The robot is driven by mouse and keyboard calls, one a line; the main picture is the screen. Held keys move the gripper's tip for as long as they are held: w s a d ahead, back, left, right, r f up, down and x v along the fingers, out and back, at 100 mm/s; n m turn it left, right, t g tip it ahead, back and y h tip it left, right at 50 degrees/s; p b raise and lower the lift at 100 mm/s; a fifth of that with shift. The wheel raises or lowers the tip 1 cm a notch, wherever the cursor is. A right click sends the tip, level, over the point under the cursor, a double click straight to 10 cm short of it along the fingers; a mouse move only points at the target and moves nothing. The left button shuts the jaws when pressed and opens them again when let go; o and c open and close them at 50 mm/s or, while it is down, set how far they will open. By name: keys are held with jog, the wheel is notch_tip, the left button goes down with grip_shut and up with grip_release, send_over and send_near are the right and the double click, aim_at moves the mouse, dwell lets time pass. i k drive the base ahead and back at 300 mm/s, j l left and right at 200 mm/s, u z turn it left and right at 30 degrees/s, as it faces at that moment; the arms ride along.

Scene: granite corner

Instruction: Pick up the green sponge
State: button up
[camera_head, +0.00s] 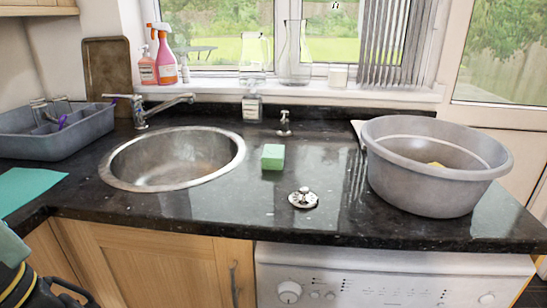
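The green sponge (272,157) is a small block with a light green top and a darker green front. It stands on the black granite counter (240,207), just right of the round metal sink (118,180). Nothing covers it from this view and nothing touches it but the counter. I see no part of my gripper that I can be sure of, so its place relative to the sponge does not show.
A large grey basin (425,192) stands to the right, a metal drain strainer (303,198) in front of the sponge, and a small stopper (284,124) behind it. A soap bottle (252,107) stands farther back. An unclear dark, yellow-striped object (18,285) is at lower left.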

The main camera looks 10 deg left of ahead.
aim_at(272, 155)
jog(key=u, duration=1.6)
jog(key=l+u, duration=0.2)
jog(key=l, duration=0.35)
jog(key=k+l+u, duration=0.2)
jog(key=l, duration=0.85)
jog(key=k+l, duration=0.15)
jog(key=l, duration=0.4)
